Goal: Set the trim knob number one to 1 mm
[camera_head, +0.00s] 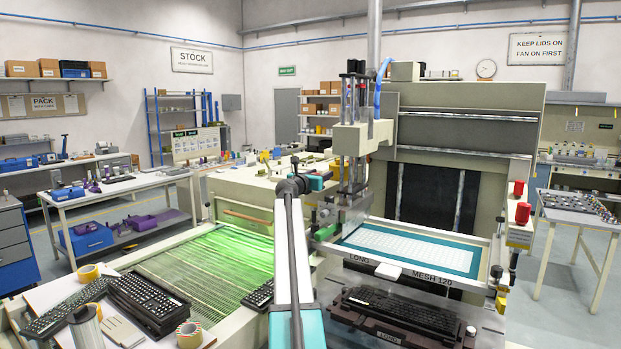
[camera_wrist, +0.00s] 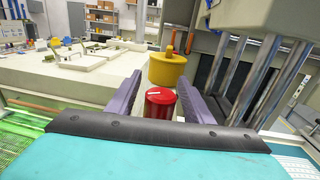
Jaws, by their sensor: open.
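A red round knob (camera_wrist: 160,108) with a white pointer line on its top shows in the wrist view. My gripper (camera_wrist: 160,84) is open, with one grey-purple finger to the left of the knob and one to the right. Gaps show beside the knob, and I cannot tell whether either finger touches it. The pointer lies nearly level across the top. No readable scale or number shows, so I cannot tell the knob's setting or its number. In the head view my arm hides the gripper's fingertips and the knob.
A larger yellow knob (camera_wrist: 168,70) stands just behind the red one. Grey metal rods (camera_wrist: 252,75) rise close on the right. In the head view the screen (camera_head: 412,250) lies right of my arm, with a dark keyboard (camera_head: 405,312) below it. Two red cylinders (camera_head: 523,212) stand further right.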

